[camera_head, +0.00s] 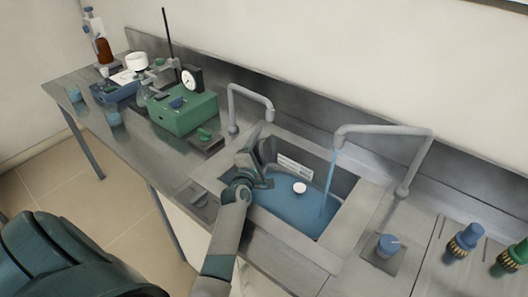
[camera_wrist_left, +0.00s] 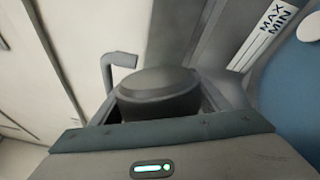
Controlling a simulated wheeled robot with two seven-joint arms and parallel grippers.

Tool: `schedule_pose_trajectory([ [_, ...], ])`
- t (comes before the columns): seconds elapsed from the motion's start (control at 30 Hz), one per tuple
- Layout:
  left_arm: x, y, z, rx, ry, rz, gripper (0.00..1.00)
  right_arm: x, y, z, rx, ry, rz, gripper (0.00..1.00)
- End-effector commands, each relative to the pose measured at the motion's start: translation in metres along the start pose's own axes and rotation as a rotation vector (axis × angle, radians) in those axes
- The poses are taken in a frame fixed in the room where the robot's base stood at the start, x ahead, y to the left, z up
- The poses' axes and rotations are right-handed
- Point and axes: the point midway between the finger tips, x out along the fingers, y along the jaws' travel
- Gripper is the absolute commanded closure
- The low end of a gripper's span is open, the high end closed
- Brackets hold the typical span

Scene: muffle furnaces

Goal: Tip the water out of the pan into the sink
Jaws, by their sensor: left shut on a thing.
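The sink (camera_head: 348,228) is a steel basin holding blue water (camera_head: 285,208), with a small white round thing (camera_head: 300,188) in it. My left gripper (camera_head: 262,155) is over the sink's left back part. In the left wrist view it is shut on a dark grey rounded thing (camera_wrist_left: 158,92), perhaps part of the pan. The pan's full shape does not show, and I cannot tell whether it holds water or how it is tilted. My right gripper is out of view.
A thin blue stream (camera_head: 328,185) falls from the right tap (camera_head: 385,130) into the sink. Another tap (camera_head: 250,92) stands at the back left. A MAX/MIN label (camera_head: 295,168) is on the basin's back wall. A green device (camera_head: 183,112) stands on the bench to the left; blue and green valves (camera_head: 465,240) are at right.

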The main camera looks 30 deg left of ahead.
Motion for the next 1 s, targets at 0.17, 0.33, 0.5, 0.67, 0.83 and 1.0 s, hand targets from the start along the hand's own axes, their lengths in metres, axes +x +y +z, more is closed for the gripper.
schedule_pose_trajectory([
  [0.17, 0.000, 0.004, 0.002, 0.094, 0.001, -0.004, 0.53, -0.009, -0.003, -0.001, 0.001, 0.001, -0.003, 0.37],
  [0.33, 0.000, 0.007, 0.002, 0.226, 0.003, -0.011, 0.53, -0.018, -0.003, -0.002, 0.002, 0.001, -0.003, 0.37],
  [0.5, 0.000, 0.009, 0.003, 0.354, 0.005, -0.017, 0.53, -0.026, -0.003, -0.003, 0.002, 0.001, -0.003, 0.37],
  [0.67, 0.000, 0.011, 0.004, 0.472, 0.007, -0.024, 0.53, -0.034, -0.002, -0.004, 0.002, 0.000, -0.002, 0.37],
  [0.83, 0.000, 0.013, 0.004, 0.597, 0.010, -0.030, 0.53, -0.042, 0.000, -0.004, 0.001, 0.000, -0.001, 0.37],
  [1.0, 0.000, 0.013, 0.004, 0.677, 0.011, -0.033, 0.53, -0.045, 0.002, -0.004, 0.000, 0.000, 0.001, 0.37],
])
